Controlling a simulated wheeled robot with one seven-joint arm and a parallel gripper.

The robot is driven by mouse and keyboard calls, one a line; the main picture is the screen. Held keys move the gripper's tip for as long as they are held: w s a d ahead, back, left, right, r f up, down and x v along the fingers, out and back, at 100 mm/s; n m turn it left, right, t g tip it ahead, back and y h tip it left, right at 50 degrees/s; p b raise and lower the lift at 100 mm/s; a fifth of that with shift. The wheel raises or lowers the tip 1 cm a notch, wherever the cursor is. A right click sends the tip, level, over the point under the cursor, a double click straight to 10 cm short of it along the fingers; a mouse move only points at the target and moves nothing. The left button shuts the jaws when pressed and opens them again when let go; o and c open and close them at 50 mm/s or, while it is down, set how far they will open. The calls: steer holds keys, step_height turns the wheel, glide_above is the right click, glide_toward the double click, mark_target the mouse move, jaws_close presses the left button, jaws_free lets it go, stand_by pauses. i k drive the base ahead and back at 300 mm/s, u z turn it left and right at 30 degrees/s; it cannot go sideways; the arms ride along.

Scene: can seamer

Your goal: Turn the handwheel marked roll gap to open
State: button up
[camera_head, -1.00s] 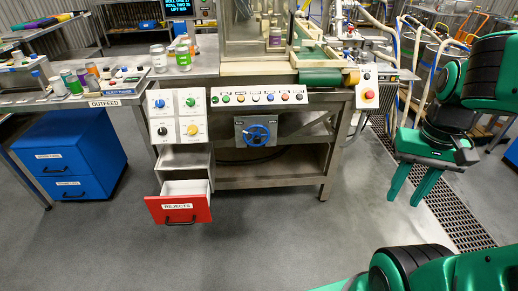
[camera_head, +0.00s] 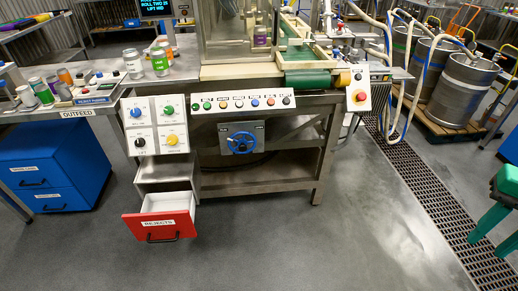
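A blue handwheel (camera_head: 241,143) sits on a grey plate (camera_head: 226,131) on the front of the machine, below the row of buttons. Small markings on the plate are too small to read. My gripper (camera_head: 485,231) is at the right edge, partly cut off, with its green fingers pointing down and a gap between them. It is well to the right of the handwheel, over the floor, and appears empty.
A red rejects drawer (camera_head: 160,224) stands open at lower left of the wheel. A knob panel (camera_head: 155,126) is to the left, and a button strip (camera_head: 243,102) above. A red stop button (camera_head: 360,97) is at right. The floor in front is clear; a drain grate (camera_head: 432,189) crosses at right.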

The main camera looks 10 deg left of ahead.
mark_target(242, 144)
steer(key=z, duration=0.05)
steer(key=i, duration=1)
steer(key=u, duration=0.05)
